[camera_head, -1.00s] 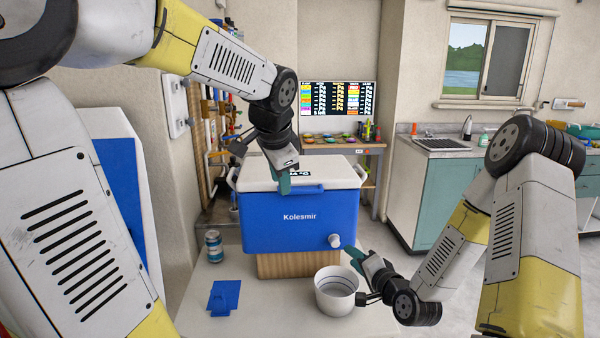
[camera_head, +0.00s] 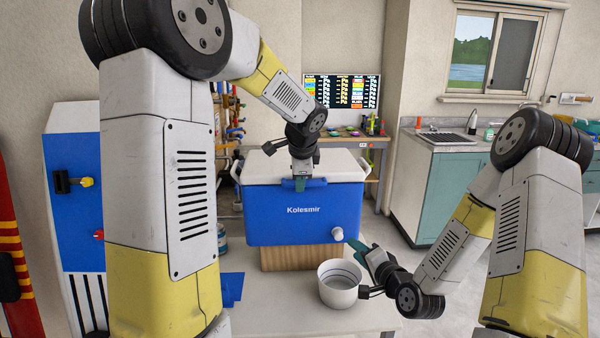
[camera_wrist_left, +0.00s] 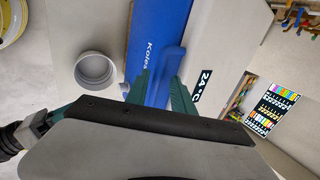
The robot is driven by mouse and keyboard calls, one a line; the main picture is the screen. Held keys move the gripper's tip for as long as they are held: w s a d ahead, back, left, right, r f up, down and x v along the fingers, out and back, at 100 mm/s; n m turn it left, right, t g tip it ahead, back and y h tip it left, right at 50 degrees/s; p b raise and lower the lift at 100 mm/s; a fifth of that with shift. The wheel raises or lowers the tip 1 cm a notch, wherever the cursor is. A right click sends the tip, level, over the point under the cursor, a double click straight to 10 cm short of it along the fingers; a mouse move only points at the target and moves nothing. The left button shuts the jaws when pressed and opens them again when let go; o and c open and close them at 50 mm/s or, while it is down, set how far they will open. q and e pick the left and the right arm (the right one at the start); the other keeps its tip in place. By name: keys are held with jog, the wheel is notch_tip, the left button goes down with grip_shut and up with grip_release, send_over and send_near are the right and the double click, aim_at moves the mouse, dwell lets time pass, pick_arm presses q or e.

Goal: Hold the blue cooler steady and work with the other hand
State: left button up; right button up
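The blue cooler (camera_head: 300,228) with a white lid (camera_head: 335,163) stands on a wooden block on the table. Its white spigot (camera_head: 337,234) is at the lower right of the front. My left gripper (camera_head: 300,184) is at the lid's front edge, pointing down. In the left wrist view its green fingers (camera_wrist_left: 160,92) are spread apart, with the cooler's blue front tab (camera_wrist_left: 168,75) between them. My right gripper (camera_head: 358,247) is just right of and below the spigot, its fingertips near it. I cannot tell whether its fingers are apart.
A white bucket (camera_head: 339,283) stands on the table (camera_head: 290,305) below the spigot. A blue sheet (camera_head: 232,288) lies to the left, partly hidden by my left arm. A can is mostly hidden behind that arm. A sink counter (camera_head: 455,143) stands back right.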

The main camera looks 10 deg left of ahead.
pick_arm(q)
jog(key=shift+w+f, duration=0.15)
jog(key=shift+f, duration=0.05)
grip_shut()
pick_arm(e)
jog(key=shift+o, duration=0.4)
dwell(1.0)
